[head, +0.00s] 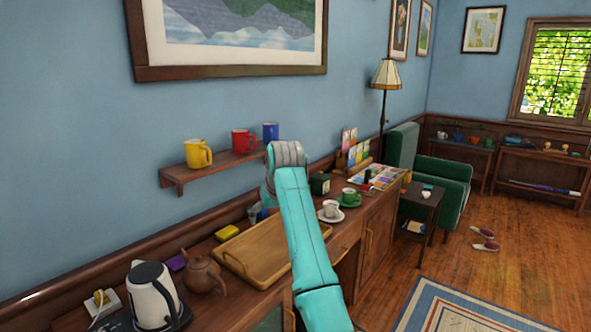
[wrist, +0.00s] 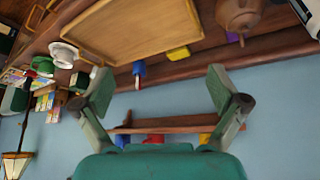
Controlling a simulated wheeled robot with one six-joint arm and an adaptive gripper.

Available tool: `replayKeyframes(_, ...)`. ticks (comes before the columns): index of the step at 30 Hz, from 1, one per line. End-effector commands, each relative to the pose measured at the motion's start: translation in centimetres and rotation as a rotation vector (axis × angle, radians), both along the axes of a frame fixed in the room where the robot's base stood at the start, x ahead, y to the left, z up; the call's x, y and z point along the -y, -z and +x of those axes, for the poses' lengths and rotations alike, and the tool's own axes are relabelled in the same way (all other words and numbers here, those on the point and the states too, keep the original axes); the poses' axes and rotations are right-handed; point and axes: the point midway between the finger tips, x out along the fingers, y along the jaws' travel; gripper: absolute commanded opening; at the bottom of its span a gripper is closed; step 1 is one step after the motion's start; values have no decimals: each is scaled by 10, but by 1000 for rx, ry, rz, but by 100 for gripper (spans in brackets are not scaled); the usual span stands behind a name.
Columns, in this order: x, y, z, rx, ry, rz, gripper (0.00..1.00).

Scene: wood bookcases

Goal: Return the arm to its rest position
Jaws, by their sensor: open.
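My teal arm reaches up over the sideboard in the head view, its grey wrist joint near the wall shelf; my fingers are hidden there. In the wrist view, which is upside down, my gripper (wrist: 160,95) shows two green fingers spread wide apart with nothing between them. Beyond the fingers are the blue wall and the wooden wall shelf (head: 220,168). On the shelf stand a yellow mug (head: 198,154), a red mug (head: 242,141) and a blue mug (head: 271,132). My gripper is touching none of them that I can see.
The sideboard holds a wooden tray (head: 236,266), a brown teapot (head: 203,275), a kettle (head: 152,297), a white cup (head: 331,209) and a green cup (head: 349,196). A green armchair (head: 447,178) stands beyond. The wooden floor (head: 480,262) at right is mostly clear, with slippers and a rug.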

Motion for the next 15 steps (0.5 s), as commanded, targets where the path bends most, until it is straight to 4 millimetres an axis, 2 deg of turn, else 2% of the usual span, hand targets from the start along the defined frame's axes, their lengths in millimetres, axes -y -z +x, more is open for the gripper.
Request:
replayKeyframes(1, 5, 30, -1, 6, 10, 3, 97)
replayKeyframes(3, 12, 63, -1, 25, 23, 11, 97)
replayKeyframes(8, 29, 135, -10, 68, 52, 26, 97)
replayKeyframes(15, 58, 234, -41, 132, 95, 47, 97)
